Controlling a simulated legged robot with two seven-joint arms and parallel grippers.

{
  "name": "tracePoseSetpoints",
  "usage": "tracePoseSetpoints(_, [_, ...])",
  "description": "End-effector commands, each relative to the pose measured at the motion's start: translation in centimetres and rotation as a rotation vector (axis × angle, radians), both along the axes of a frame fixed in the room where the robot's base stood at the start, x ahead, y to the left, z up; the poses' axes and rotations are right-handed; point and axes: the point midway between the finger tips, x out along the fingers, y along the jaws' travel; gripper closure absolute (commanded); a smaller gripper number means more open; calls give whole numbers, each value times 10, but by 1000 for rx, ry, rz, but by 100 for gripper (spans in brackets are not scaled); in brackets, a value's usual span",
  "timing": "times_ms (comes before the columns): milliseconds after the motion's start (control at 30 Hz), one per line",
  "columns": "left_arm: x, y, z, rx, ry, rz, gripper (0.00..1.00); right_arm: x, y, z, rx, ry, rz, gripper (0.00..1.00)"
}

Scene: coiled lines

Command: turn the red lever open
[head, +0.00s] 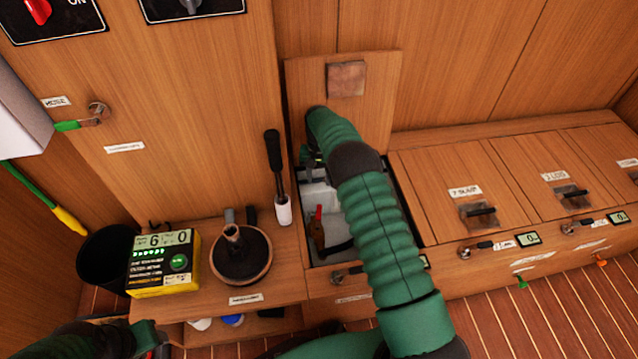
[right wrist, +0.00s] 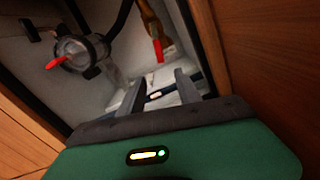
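A red lever (head: 318,212) stands on a brass valve (head: 317,237) inside the open locker in the head view. In the right wrist view the red lever (right wrist: 158,50) hangs from the brass fitting (right wrist: 150,20), just beyond my right fingertips and not touching them. My right gripper (right wrist: 158,90) is open and empty, its two grey fingers apart. In the head view my right arm reaches into the locker and hides most of that gripper (head: 311,160). Part of my left arm shows at the bottom left; its fingers are not clear.
A second red handle (right wrist: 60,62) sits on a clear round fitting (right wrist: 82,50). The locker's lid (head: 300,85) stands raised behind. A black-handled tool (head: 274,150), a round dark-topped object (head: 240,262) and a yellow meter (head: 165,262) are left of the opening. Closed lids (head: 440,175) lie right.

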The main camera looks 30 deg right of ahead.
Motion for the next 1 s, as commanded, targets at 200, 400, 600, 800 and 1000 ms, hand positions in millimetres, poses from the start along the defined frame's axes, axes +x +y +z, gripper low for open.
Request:
tracePoseSetpoints(200, [0,0,2,0,0,0,55,0,0,5,1,1,0,60])
tracePoseSetpoints(400, [0,0,1,0,0,0,55,-2,-7,1,-16,-1,-10,73])
tracePoseSetpoints(600, [0,0,-6,0,0,0,55,-28,-102,-34,-241,-89,-94,99])
tracePoseSetpoints(800, [0,0,-14,0,0,0,55,-52,-158,-71,-336,-328,-39,100])
tracePoseSetpoints(1000, [0,0,-21,0,0,0,55,-75,-93,-95,-73,-553,70,100])
